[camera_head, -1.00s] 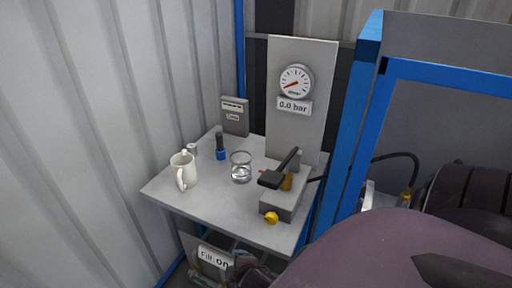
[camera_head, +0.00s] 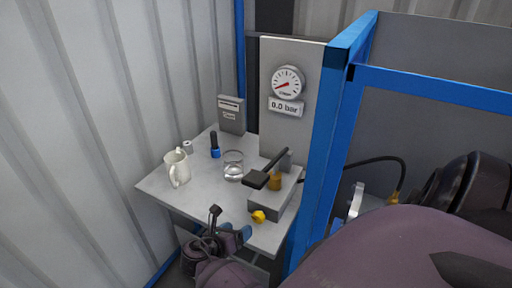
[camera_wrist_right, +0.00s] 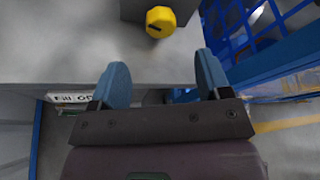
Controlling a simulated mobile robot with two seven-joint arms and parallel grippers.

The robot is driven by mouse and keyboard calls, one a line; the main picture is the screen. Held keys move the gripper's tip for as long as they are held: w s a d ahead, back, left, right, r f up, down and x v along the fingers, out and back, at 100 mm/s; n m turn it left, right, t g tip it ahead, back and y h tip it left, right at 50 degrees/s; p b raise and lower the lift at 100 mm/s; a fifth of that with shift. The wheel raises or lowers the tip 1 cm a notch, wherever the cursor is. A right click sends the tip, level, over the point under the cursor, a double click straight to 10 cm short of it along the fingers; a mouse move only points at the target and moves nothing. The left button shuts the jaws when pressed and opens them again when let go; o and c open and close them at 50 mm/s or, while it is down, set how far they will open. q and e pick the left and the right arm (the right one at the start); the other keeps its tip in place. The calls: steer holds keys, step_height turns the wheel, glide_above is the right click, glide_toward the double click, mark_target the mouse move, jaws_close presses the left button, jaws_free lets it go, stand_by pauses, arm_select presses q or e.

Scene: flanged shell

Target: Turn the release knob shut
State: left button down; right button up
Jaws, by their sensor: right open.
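The yellow release knob (camera_head: 258,216) sits on the front end of the grey pump block (camera_head: 276,204) near the table's front right corner. In the right wrist view the knob (camera_wrist_right: 160,21) shows a dark slot or mark on its face. My right gripper (camera_head: 236,235) is at the table's front edge, left of and nearer than the knob. In the right wrist view its two blue fingers (camera_wrist_right: 162,80) are spread, with nothing between them, and the knob lies beyond the tips, apart from them. My left gripper is not in view.
A black pump handle (camera_head: 262,177) rises over the block. The gauge (camera_head: 287,82) reads 0.0 bar. A blue frame post (camera_head: 325,150) stands close at right.

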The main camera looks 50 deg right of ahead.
mark_target(257, 218)
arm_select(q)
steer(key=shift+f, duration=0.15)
arm_select(e)
steer(key=x, duration=1)
steer(key=shift+d+f, duration=0.1)
steer(key=shift+d, duration=0.15)
steer(key=c, duration=0.9)
steer(key=shift+s+p, duration=0.1)
steer(key=shift+p, duration=0.3)
steer(key=shift+m+t+p, duration=0.3)
steer(key=shift+m+p, duration=0.2)
steer(key=shift+p, duration=0.1)
steer(key=shift+s+m+t+y, duration=0.15)
steer(key=shift+m+t+y, duration=0.2)
steer(key=shift+m, duration=0.45)
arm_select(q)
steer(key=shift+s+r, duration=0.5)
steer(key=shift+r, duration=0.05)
arm_select(e)
steer(key=shift+m+t, duration=0.75)
steer(key=shift+m, duration=0.25)
steer(key=shift+y, duration=0.25)
